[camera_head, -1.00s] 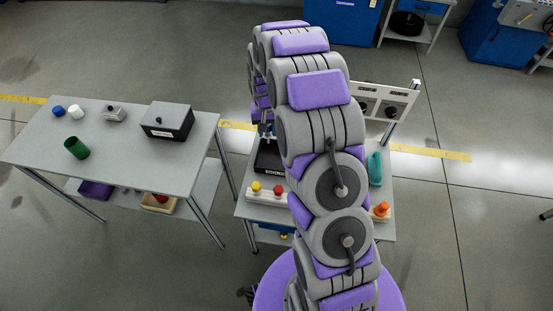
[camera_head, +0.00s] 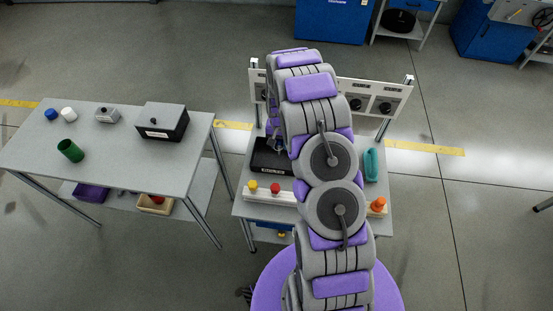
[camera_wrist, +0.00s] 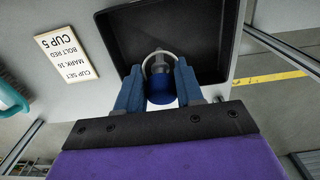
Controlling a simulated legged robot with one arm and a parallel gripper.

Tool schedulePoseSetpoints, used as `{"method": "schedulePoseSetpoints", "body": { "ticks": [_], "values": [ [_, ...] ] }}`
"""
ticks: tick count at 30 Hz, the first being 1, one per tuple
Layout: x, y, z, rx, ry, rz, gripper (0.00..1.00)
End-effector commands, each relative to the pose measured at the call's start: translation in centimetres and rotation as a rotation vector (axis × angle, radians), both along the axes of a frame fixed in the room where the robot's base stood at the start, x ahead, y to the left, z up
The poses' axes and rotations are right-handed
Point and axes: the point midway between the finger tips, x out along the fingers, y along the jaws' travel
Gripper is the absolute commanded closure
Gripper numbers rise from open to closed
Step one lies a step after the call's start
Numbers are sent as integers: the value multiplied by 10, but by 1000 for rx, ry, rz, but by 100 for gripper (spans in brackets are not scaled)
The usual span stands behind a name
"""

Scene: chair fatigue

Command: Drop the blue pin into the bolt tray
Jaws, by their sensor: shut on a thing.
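My gripper (camera_wrist: 158,68) is shut on the blue pin (camera_wrist: 160,93), which has a blue end and a grey part between the two blue fingers. A pale ring shows around the pin's grey part. The black tray (camera_wrist: 106,38) lies beyond the fingertips in the wrist view, and the pin overlaps its near part in the picture. The gap between pin and tray cannot be judged. In the head view the black tray (camera_head: 262,169) sits on the right table, with my gripper (camera_head: 274,141) over it, partly hidden by my arm. The inside of the tray that shows looks empty.
A white block with a yellow knob (camera_head: 252,185) and a red knob (camera_head: 275,188) stands before the tray. A teal object (camera_head: 371,165) and an orange piece (camera_head: 378,205) are right. A panel (camera_head: 385,97) stands behind. The left table (camera_head: 110,165) holds a green cup (camera_head: 70,150) and dark box (camera_head: 162,122).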

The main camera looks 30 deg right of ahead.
Motion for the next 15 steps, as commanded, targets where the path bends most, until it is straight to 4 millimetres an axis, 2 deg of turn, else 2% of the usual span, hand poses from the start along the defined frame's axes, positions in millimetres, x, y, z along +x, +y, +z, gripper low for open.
{"method": "schedulePoseSetpoints", "body": {
  "ticks": [4, 13, 14, 15],
  "values": [
    [0, 0, -12, 0, 0, 0, 100],
    [0, 0, -14, -1, -1, 0, 100],
    [0, 0, -14, -1, -1, 0, 61],
    [0, 0, -14, -1, -1, 0, 57]
  ]
}}
